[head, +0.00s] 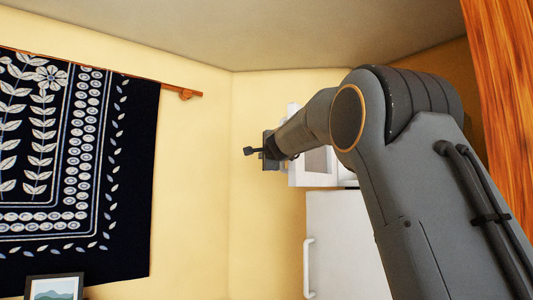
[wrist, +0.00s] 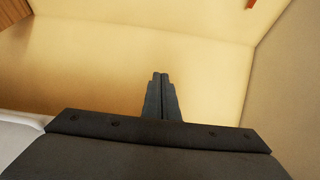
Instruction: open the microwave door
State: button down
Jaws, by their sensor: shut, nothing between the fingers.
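The microwave is a white box (head: 318,162) with a greyish window area, in the head view on top of a white fridge. My arm and wrist cover much of it, so I cannot tell how its door stands. My gripper (head: 250,151) is at the left of the microwave in the picture, with its fingers pointing left. In the wrist view the gripper (wrist: 160,80) has its two fingers together and empty, in front of a bare yellow wall. I cannot tell from the head view whether it touches the microwave.
The white fridge (head: 345,240) has a vertical handle (head: 308,265) on its left. A dark patterned hanging (head: 75,160) hangs from a wooden rod at left, above a framed picture (head: 54,287). A wooden panel (head: 505,90) stands at right. A pale surface (wrist: 18,135) shows at the wrist view's lower left.

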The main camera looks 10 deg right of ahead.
jog(key=shift+a, duration=0.6)
jog(key=shift+d, duration=0.1)
dwell(0.6)
